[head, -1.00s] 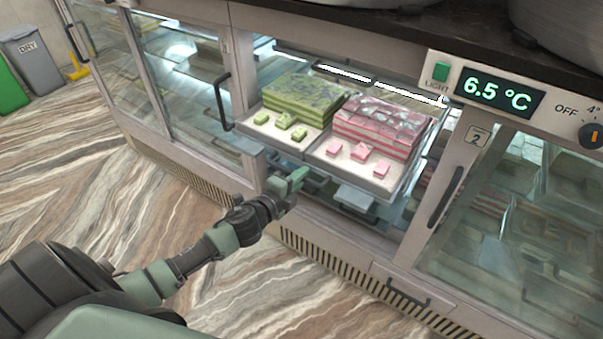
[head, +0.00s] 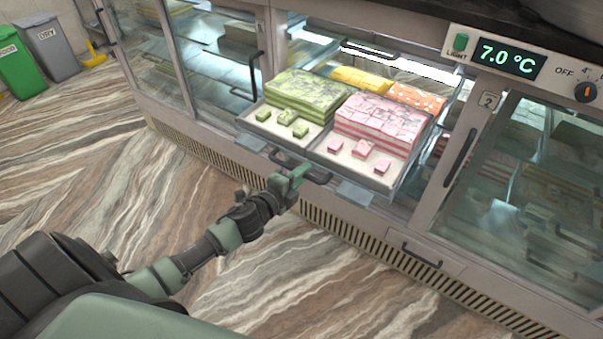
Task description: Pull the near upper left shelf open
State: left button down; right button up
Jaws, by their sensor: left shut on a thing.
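The upper shelf (head: 322,158) sticks out of the display counter's opening. It carries a green sweet block (head: 305,95) on the left and a pink-and-white layered block (head: 382,122) on the right, with small cut pieces in front. A yellow block (head: 360,79) and an orange spotted block (head: 416,98) show behind them. A dark bar handle (head: 318,177) sits at the shelf's front edge. My left gripper (head: 296,177) is shut on this handle; its fingers hide part of the bar. My right gripper is not in view.
A glass door (head: 214,50) with a dark handle (head: 254,75) is at the left of the opening. A door with a "2" label (head: 488,100) is at the right. The control panel (head: 535,64) reads 7.0 °C. Grey (head: 50,48) and green (head: 18,66) bins stand far left. Marble floor is clear.

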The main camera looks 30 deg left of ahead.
pick_arm(q)
jog(key=c, duration=1.4)
grip_release()
jog(key=v, duration=0.7)
jog(key=shift+s, duration=0.35)
jog(key=shift+a, duration=0.1)
